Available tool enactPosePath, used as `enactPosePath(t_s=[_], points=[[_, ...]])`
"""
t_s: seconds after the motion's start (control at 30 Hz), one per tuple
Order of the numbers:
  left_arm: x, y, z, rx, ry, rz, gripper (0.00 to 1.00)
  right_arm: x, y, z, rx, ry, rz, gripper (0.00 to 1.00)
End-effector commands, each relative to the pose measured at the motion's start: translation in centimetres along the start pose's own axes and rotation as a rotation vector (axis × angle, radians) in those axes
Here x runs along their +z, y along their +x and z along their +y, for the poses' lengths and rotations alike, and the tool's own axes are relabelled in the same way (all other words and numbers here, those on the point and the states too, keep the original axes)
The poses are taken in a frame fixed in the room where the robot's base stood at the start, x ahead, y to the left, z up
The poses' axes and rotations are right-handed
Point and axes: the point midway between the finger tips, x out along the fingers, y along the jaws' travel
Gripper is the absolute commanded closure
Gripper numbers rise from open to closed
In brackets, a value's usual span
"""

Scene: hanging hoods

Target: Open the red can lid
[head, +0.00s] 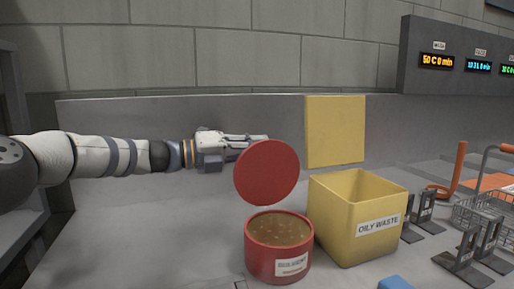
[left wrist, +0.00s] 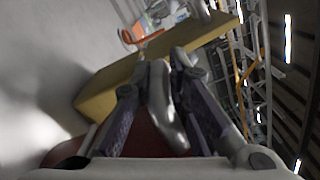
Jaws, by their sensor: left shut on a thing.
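The red can (head: 279,262) stands on the grey surface at the front middle, its top open and brown contents showing. Its round red lid (head: 265,172) stands tilted up above the can's back rim, with its broad face toward the head camera. My left gripper (head: 262,138) reaches in from the left at the lid's upper back edge. In the left wrist view its fingers (left wrist: 163,75) are closed around a shiny grey piece (left wrist: 167,108), with the red lid (left wrist: 148,138) behind and below. The lid partly hides the fingertips in the head view. My right gripper is not in view.
A yellow oily waste bin (head: 345,240) stands just right of the can, its yellow lid (head: 336,132) raised behind it. Black stands (head: 465,262) and a wire basket (head: 484,212) are farther right. A blue object (head: 395,283) lies at the front. The surface left of the can is clear.

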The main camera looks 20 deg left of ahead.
Motion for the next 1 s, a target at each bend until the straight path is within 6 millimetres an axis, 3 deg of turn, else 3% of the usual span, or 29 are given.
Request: enactPosePath(t_s=[0.63, 0.67, 0.73, 1.0], points=[[0.27, -0.23, 0.44, 0.005, 0.007, -0.012, 1.0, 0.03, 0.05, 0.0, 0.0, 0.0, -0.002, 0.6], [0.26, -0.23, 0.46, 0.006, 0.007, -0.012, 0.82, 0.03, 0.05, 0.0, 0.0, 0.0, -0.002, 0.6], [0.23, -0.22, 0.48, 0.006, 0.006, -0.011, 0.66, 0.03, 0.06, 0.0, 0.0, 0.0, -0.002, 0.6], [0.08, -0.13, 0.36, 0.003, 0.004, -0.006, 0.65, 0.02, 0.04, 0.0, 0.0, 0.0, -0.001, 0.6]])
